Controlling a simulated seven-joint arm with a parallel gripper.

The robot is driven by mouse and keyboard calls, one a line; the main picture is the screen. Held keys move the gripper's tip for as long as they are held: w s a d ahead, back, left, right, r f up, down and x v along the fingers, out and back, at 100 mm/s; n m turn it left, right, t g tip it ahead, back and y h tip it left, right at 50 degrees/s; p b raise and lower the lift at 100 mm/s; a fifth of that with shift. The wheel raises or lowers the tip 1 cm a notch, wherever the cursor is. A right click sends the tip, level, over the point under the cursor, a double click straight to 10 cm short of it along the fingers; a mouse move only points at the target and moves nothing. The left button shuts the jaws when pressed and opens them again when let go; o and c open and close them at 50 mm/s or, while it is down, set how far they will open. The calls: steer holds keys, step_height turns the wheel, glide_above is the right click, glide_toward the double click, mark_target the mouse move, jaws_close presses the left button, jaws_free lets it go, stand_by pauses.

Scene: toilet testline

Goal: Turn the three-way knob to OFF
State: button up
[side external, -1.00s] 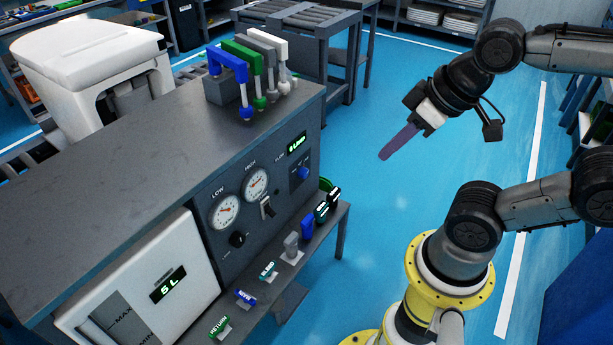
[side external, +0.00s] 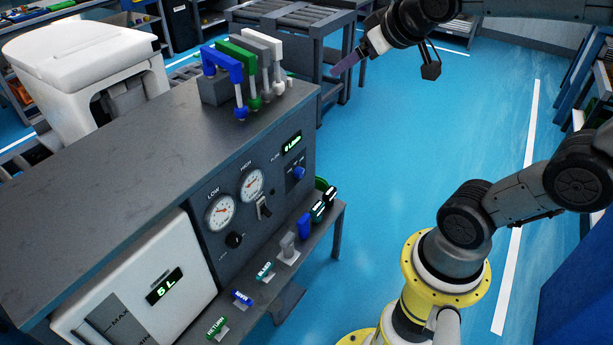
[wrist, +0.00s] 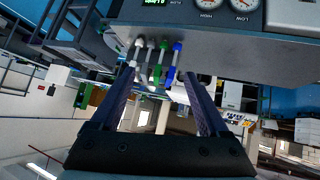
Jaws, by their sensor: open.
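The dark control panel (side external: 270,215) on the bench front carries a blue knob (side external: 298,172) under a green-lit flow display (side external: 292,143). It also carries a black knob (side external: 233,240) below two gauges. The label positions are too small to read, so I cannot tell where either knob points or which one is three-way. My gripper (side external: 345,66) is in the air past the bench's far right corner, higher than the panel and away from both knobs. In the wrist view its two long fingers (wrist: 158,75) are spread with nothing between them. Neither knob shows there.
Blue, green, grey and white hose handles (side external: 240,75) stand on the bench top near my gripper. A toggle switch (side external: 264,207) sits between the knobs. A lower shelf (side external: 290,255) with labelled fittings juts out below the panel. The blue floor right of the bench is open.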

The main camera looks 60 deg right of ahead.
mark_target(302, 173)
steer(key=w+d+f+n+t, duration=0.1)
steer(key=w+d+t, duration=0.4)
steer(key=d, duration=0.5)
steer(key=w+d+f+n+t, duration=0.1)
steer(key=w+d+t, duration=0.2)
steer(key=w+d, duration=0.55)
step_height(302, 173, down, 55)
steer(key=s+d+t+y, duration=0.1)
steer(key=s+d+y, duration=0.1)
steer(key=s+y, duration=0.1)
steer(key=shift+n, duration=0.3)
steer(key=w, duration=1.3)
steer(key=shift+w+d+r, duration=0.1)
steer(key=shift+w+r, duration=0.1)
